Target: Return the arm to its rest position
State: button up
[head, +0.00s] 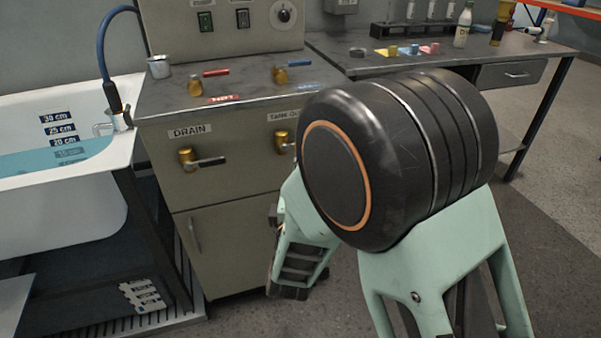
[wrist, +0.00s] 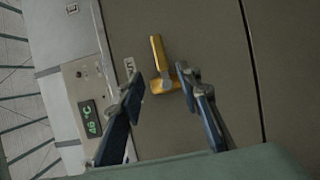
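My arm fills the right half of the head view, with a black joint (head: 440,150) and pale green links in front of the cabinet. In the wrist view, my gripper (wrist: 160,78) has its two dark blue fingers apart, with nothing clearly held. A brass valve (wrist: 158,55) shows between and beyond the fingertips; its lower end lies near the right fingertip, and I cannot tell whether they touch. In the head view, a brass valve (head: 281,141) under a partly hidden "TANK OU…" label is partly covered by my arm.
The grey cabinet (head: 235,240) has a drain valve (head: 187,158) and hot and cold taps on top. A white tub (head: 60,215) with water stands left. A bench (head: 440,60) with bottles and coloured pieces stands at the back right. Open floor (head: 560,230) lies right.

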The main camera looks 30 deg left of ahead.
jog(key=shift+s+d, duration=0.2)
jog(key=shift+s, duration=0.1)
